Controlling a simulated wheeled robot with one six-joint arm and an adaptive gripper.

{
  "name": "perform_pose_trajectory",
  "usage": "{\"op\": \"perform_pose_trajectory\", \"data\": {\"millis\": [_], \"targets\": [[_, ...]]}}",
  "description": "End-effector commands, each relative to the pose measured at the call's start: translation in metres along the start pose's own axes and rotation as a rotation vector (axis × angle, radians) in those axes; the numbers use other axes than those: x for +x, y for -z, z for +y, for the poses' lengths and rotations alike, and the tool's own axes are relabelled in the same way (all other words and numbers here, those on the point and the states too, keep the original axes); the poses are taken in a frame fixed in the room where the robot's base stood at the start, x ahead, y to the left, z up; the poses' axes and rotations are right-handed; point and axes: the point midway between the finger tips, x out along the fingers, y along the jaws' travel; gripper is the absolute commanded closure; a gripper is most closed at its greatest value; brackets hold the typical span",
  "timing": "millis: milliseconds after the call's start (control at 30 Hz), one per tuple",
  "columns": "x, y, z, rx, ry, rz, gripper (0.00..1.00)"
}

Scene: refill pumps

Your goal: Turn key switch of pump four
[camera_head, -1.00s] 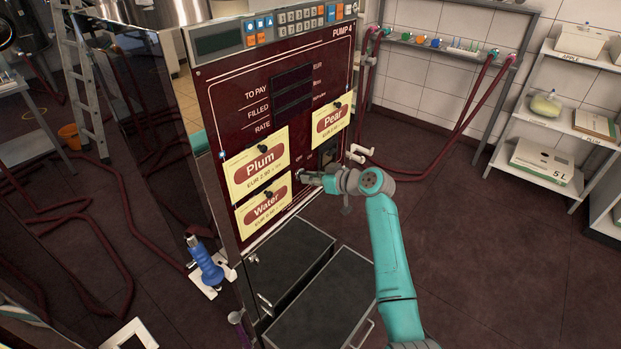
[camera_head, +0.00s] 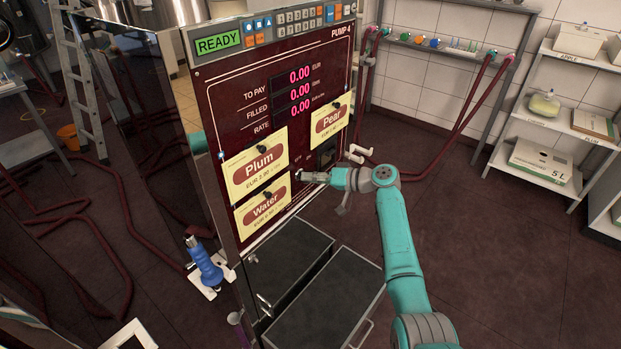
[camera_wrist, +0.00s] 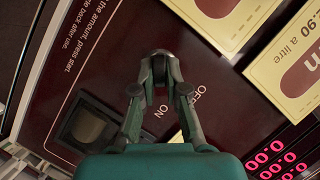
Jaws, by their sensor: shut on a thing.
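Pump 4 (camera_head: 225,115) is a dark red panel in a metal cabinet. Its small screen (camera_head: 217,43) reads READY in green, and its three number displays (camera_head: 293,92) show 0.00 in pink. My gripper (camera_head: 302,177) is at the lower panel, right of the Water card. In the wrist view my gripper (camera_wrist: 160,84) has its fingertips closed around the key switch (camera_wrist: 160,57), beside the OFF and ON lettering. The fingers hide most of the switch, so its exact angle cannot be told.
Yellow cards for Plum (camera_head: 255,165), Water (camera_head: 263,206) and Pear (camera_head: 331,119) sit on the panel near my gripper. A blue-handled nozzle (camera_head: 206,264) hangs at the left. Floor at right is open.

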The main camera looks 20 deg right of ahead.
Motion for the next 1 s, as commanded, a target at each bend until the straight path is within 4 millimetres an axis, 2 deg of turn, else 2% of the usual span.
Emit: {"op": "perform_pose_trajectory", "data": {"millis": [333, 900, 933, 1000], "targets": [[0.0, -0.0001, 0.0016, 0.141, 0.058, 0.0, 1.0], [0.0, -0.0002, 0.0019, 0.17, 0.069, 0.001, 1.0], [0.0, -0.0002, 0.0019, 0.17, 0.069, 0.001, 0.83], [0.0, -0.0002, 0.0019, 0.17, 0.069, 0.001, 0.65]]}}
